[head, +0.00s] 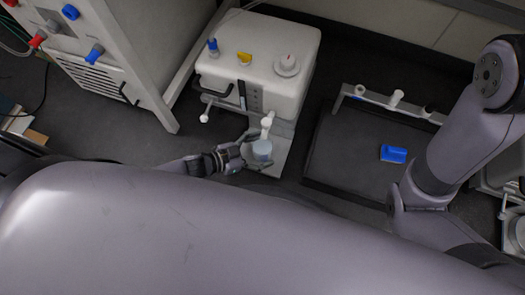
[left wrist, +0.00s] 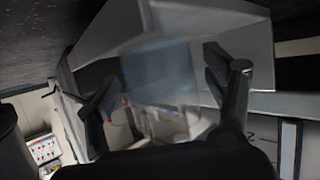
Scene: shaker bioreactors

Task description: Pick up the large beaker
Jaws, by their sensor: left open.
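The large beaker (head: 262,150) is a clear, bluish vessel standing on the light base plate (head: 281,162) at the front of a white machine. My left gripper (head: 257,153) reaches in from the left, its fingers open on either side of the beaker. In the left wrist view the beaker (left wrist: 160,75) appears as a blurred, translucent shape between the two spread dark fingers of the gripper (left wrist: 165,85). I cannot tell whether either finger touches it. My right arm shows at the right, but its gripper is out of view.
The white machine (head: 262,58) with a yellow knob stands behind the beaker. A white fitting (head: 267,122) is close above the beaker. A dark flat tray (head: 345,150) with a blue object (head: 393,153) lies to the right. A control cabinet (head: 110,50) stands at the left.

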